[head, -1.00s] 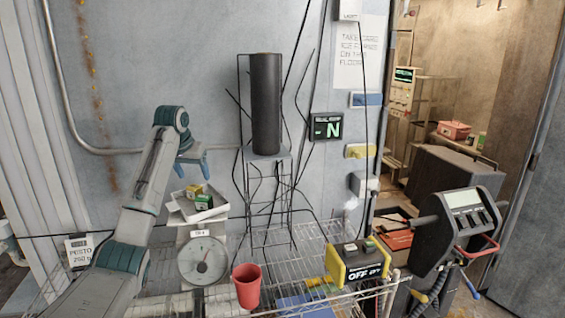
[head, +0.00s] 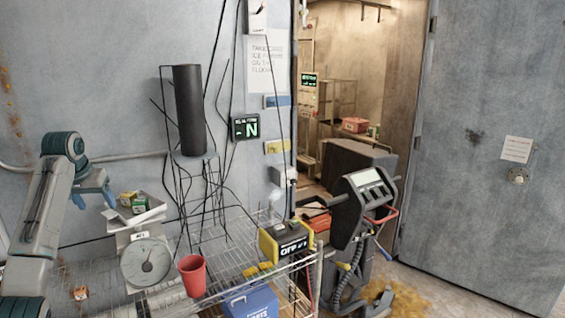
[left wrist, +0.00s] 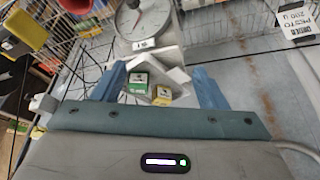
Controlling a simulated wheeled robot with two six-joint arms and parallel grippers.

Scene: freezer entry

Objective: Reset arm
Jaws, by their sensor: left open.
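My left arm comes in at the left of the head view, raised and bent at the elbow. Its blue-fingered left gripper (head: 98,192) points down beside the scale's tray. In the left wrist view the left gripper (left wrist: 165,88) has its two blue fingers wide apart. A green box (left wrist: 138,82) and a yellow box (left wrist: 162,95) on the white tray show between the fingers, not visibly held. My right gripper is not in view.
A dial scale (head: 146,262) stands on the wire rack (head: 222,285). A red cup (head: 192,275), a yellow OFF device (head: 286,241) and a blue box (head: 250,303) are near it. A black cylinder (head: 189,110) stands behind. A grey door (head: 490,150) stands open at right.

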